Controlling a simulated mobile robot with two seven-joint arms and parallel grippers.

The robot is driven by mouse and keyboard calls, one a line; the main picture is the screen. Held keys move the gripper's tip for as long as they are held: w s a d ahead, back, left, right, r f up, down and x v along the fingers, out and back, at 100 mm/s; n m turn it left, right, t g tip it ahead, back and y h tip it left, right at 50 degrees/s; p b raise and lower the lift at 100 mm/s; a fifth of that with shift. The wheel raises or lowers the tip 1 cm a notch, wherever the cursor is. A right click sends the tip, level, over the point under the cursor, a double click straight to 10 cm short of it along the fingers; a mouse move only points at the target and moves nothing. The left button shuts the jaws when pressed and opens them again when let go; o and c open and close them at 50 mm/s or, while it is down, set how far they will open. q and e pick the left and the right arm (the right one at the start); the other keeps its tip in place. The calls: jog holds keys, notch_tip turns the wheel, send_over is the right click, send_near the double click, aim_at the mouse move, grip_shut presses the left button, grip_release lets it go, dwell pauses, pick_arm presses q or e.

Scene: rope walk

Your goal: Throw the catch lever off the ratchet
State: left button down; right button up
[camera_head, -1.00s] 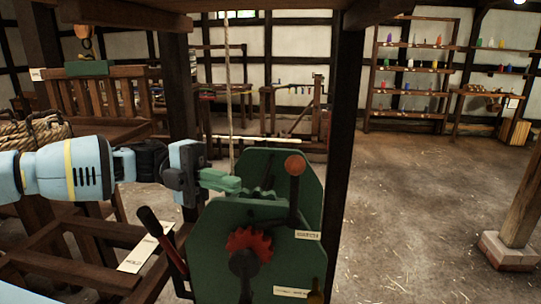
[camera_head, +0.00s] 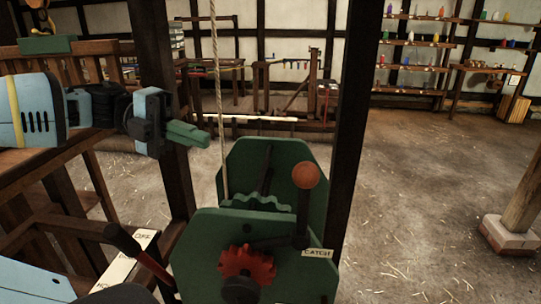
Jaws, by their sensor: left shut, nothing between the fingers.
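The catch lever (camera_head: 303,212) is a dark upright arm with a round orange-brown knob, on the front green plate (camera_head: 205,255) of a winch. A label reading CATCH is at its foot. A dark bar runs left from its foot towards the top of the red toothed ratchet wheel (camera_head: 246,264); I cannot tell whether it touches the teeth. My left gripper (camera_head: 203,138) is shut and empty, up and left of the lever and apart from it. My right gripper is not in view.
A rope (camera_head: 218,110) hangs down to the winch behind its front plate. A dark post (camera_head: 357,120) rises close behind the winch on the right. Open floor lies farther right.

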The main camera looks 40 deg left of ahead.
pick_arm(q)
jog(key=shift+s+d, duration=0.1)
jog(key=shift+d, duration=0.05)
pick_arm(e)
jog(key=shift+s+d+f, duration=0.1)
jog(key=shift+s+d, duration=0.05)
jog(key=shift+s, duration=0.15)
